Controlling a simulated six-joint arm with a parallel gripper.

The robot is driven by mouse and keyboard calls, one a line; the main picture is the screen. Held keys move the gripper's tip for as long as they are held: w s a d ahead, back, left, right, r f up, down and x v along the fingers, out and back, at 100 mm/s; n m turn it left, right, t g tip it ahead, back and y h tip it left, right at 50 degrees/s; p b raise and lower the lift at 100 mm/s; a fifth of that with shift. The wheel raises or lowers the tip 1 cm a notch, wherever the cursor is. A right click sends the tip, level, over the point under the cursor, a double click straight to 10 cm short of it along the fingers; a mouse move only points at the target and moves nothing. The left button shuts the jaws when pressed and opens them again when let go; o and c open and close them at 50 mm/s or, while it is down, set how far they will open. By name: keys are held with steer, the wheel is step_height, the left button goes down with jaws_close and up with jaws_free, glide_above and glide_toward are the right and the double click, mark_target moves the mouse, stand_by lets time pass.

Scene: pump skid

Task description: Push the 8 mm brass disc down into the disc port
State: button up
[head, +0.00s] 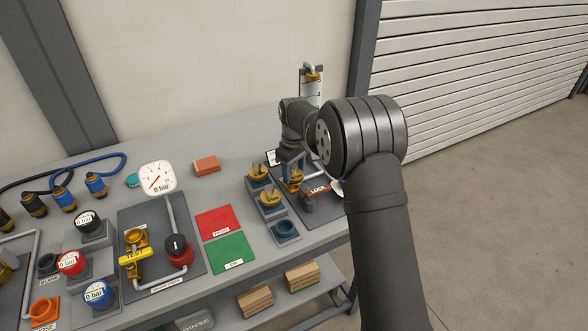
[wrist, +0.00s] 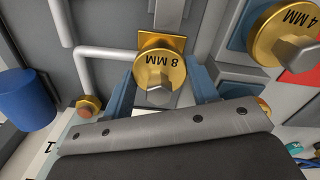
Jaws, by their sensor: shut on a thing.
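The 8 mm brass disc (wrist: 152,62) is a round gold disc marked "8 MM" with a grey grip tab. My gripper (wrist: 160,92) is shut on this tab, one blue finger on each side. In the head view my gripper (head: 292,168) is over the dark panel at the right of the bench, with the brass disc (head: 297,182) under it. A square brass block (wrist: 172,41) on a grey pipe shows just behind the disc; it looks like the disc port. The disc hides its opening, so I cannot tell how deep the disc sits.
A 4 mm brass disc (wrist: 270,42) sits close by in a blue holder. In the head view two brass discs stand in holders beside an empty blue holder (head: 286,229). Red (head: 214,222) and green (head: 231,253) mats lie to the left. A blue cylinder (wrist: 26,98) stands nearby.

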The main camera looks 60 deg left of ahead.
steer(key=shift+f, duration=0.5)
steer(key=o, duration=1.2)
steer(key=shift+c, duration=0.2)
step_height(320, 180, up, 17)
steer(key=shift+r, duration=0.2)
steer(key=shift+f, duration=0.1)
step_height(320, 180, down, 17)
steer(key=shift+f, duration=0.15)
steer(key=shift+r, duration=0.2)
